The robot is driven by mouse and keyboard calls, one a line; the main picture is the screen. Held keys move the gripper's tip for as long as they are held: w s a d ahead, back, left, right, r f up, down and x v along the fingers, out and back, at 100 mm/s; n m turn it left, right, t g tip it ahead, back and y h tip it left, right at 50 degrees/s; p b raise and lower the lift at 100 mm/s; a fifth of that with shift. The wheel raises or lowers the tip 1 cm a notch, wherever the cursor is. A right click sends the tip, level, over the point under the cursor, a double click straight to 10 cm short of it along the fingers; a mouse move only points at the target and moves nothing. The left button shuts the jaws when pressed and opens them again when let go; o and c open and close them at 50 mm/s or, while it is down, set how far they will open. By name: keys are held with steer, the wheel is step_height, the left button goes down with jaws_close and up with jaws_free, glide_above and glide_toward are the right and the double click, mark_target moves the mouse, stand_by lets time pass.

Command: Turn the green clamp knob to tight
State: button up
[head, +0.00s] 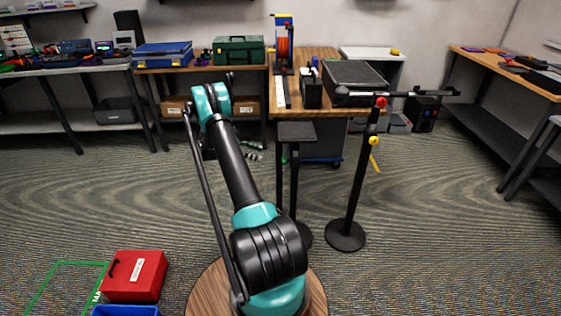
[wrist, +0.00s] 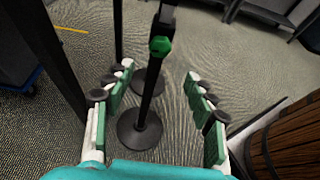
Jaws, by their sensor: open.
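The green clamp knob (wrist: 160,46) shows in the wrist view on a dark upright pole (wrist: 152,88) with a round black base (wrist: 140,128). My gripper (wrist: 160,71) is open and empty, with one finger to each side of the pole in the picture. The knob appears beyond and slightly above the fingertips, apart from them. The knob's tightness cannot be told. In the head view I cannot make out the green knob, and my gripper is hidden behind my arm.
In the head view a black stand (head: 354,190) carries a red knob (head: 381,101) and a yellow knob (head: 374,140). A flat-topped stand (head: 297,132) is beside it. A workbench (head: 318,62) stands behind. A red box (head: 134,276) lies at the front left. Open floor lies right.

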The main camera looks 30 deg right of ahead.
mark_target(284, 160)
steer(key=x, duration=1.2)
steer(key=shift+d, duration=0.15)
steer(key=c, duration=1.1)
steer(key=shift+c, duration=0.2)
steer(key=shift+m, duration=0.3)
steer(key=shift+s+f+m+t+h, duration=0.1)
steer(key=shift+m+t+h, duration=0.85)
steer(key=shift+m, duration=1.5)
steer(key=shift+s+f+m+t+h, duration=0.15)
steer(key=shift+m+t+h, duration=0.3)
steer(key=shift+m+h, duration=1.5)
steer(key=shift+w+f+m+t+h, duration=0.1)
steer(key=shift+m+t+h, duration=0.55)
steer(key=shift+m, duration=2.35)
